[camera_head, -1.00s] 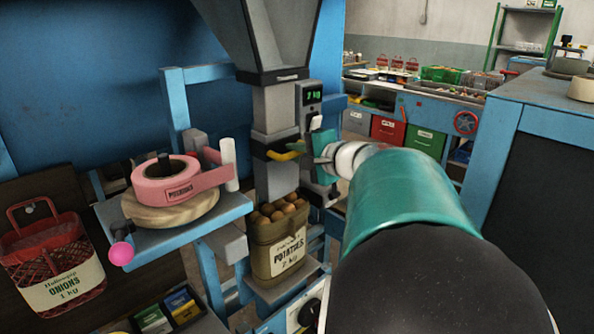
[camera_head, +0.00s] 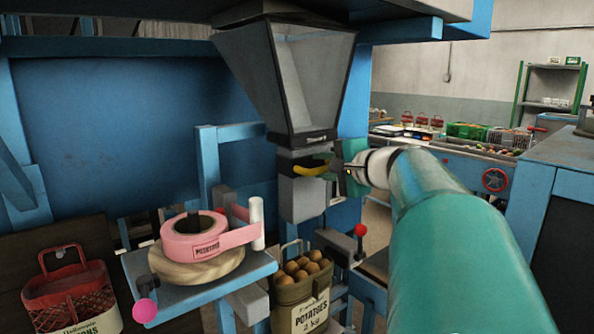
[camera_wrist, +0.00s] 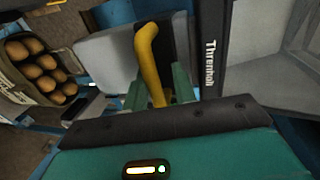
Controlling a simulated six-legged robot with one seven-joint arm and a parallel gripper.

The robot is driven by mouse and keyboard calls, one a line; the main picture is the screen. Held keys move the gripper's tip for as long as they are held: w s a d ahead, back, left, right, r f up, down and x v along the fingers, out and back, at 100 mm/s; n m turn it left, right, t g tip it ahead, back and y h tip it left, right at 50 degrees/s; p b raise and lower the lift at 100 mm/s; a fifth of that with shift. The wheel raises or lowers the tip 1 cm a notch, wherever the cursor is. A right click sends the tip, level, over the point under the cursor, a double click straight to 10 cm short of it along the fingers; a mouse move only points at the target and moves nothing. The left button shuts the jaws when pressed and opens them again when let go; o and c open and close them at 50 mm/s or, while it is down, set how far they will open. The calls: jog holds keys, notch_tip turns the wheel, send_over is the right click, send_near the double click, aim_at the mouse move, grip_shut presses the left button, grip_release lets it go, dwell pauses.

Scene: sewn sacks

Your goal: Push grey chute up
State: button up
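The grey chute (camera_head: 306,196) sits directly under the hopper, its lower end above and apart from the sack of potatoes. A yellow handle (camera_head: 310,170) crosses its front and also shows in the wrist view (camera_wrist: 147,50). My gripper (camera_head: 347,172) is at the handle's right end, its teal fingers on either side of the handle in the wrist view (camera_wrist: 160,88). Whether the fingers are closed tight on it cannot be told. The potato sack (camera_head: 309,312) stands below, its open top full of brown potatoes.
The grey hopper (camera_head: 285,75) is just above the chute. A pink tape roll (camera_head: 194,238) sits on a blue shelf at left. A red-knobbed lever (camera_head: 360,231) stands right of the sack. A red onion bag (camera_head: 72,293) hangs at lower left.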

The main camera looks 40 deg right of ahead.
jog(key=shift+o, duration=0.5)
jog(key=shift+s+r, duration=0.1)
jog(key=v, duration=1.3)
jog(key=shift+s, duration=0.3)
